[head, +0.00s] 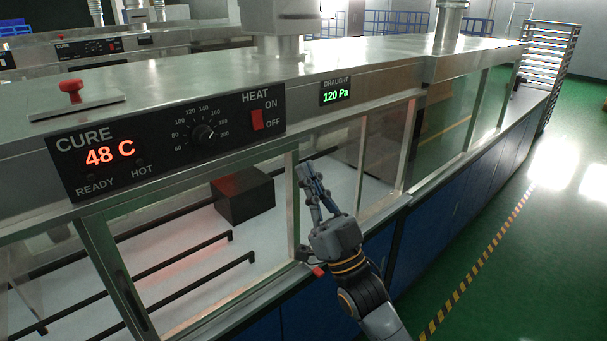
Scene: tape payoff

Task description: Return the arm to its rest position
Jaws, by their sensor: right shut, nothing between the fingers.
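My right gripper (314,185) is shut and empty, with its fingers pointing up and away. Its arm comes in from the bottom right. In the picture it overlaps the glass front of the long metal cabinet (366,62), just right of a window post. I cannot tell whether the fingers touch the frame. My left gripper is not in view.
A cure panel (170,143) reads 48 C, with a dial and a red heat switch (257,120). A draught display (336,91) reads 120 Pa. A dark box (243,195) and black rails sit behind the glass. Green floor (500,270) is free at right.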

